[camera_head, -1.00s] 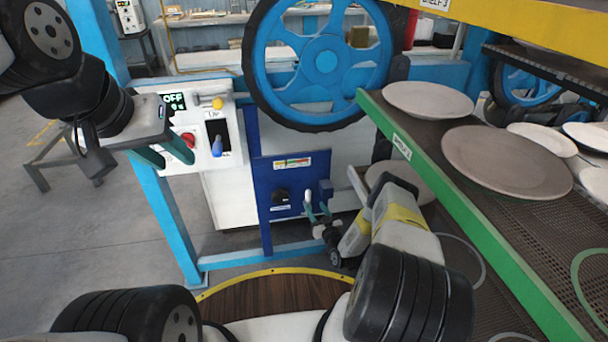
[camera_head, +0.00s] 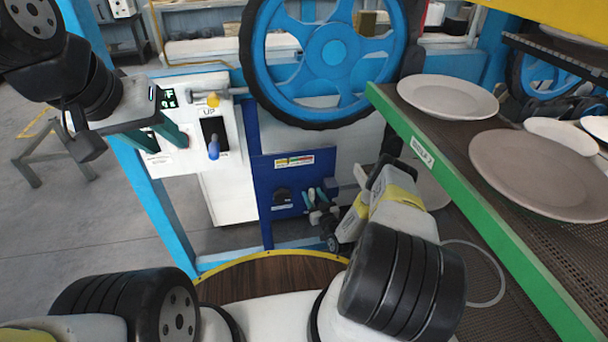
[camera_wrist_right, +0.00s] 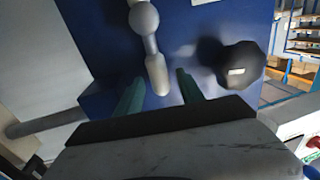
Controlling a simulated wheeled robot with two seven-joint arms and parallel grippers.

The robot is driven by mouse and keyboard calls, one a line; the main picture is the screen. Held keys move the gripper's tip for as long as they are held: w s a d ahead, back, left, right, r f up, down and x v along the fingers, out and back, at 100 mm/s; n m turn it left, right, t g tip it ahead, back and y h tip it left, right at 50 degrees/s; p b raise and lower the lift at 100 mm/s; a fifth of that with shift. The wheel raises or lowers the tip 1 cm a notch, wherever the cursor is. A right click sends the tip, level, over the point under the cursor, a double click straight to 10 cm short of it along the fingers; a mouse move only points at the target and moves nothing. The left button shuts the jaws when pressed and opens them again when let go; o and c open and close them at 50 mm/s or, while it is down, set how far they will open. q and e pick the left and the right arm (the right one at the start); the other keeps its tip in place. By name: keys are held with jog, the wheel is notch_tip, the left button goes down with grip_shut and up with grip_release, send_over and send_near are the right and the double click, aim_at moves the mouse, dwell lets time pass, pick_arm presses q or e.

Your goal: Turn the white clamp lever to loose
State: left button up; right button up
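The white clamp lever (camera_wrist_right: 157,72) hangs from a ball-shaped pivot on the blue panel in the right wrist view. Its lower end is between the two green fingertips of my right gripper (camera_wrist_right: 159,90), with a visible gap on each side. In the head view this gripper (camera_head: 314,195) is at the lower right of the blue panel (camera_head: 265,222), and the lever is small and mostly hidden there. My left gripper (camera_head: 162,137) is in front of the white control box, its fingers apart and empty.
A black knob (camera_wrist_right: 236,66) is right of the lever. The control box (camera_head: 222,178) has a blue-tipped switch (camera_head: 213,148). A large blue handwheel (camera_head: 331,55) is above the panel. A green-edged rack (camera_head: 455,178) with plates (camera_head: 447,96) stands close on the right.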

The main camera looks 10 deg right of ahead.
grip_shut()
dwell(1.3)
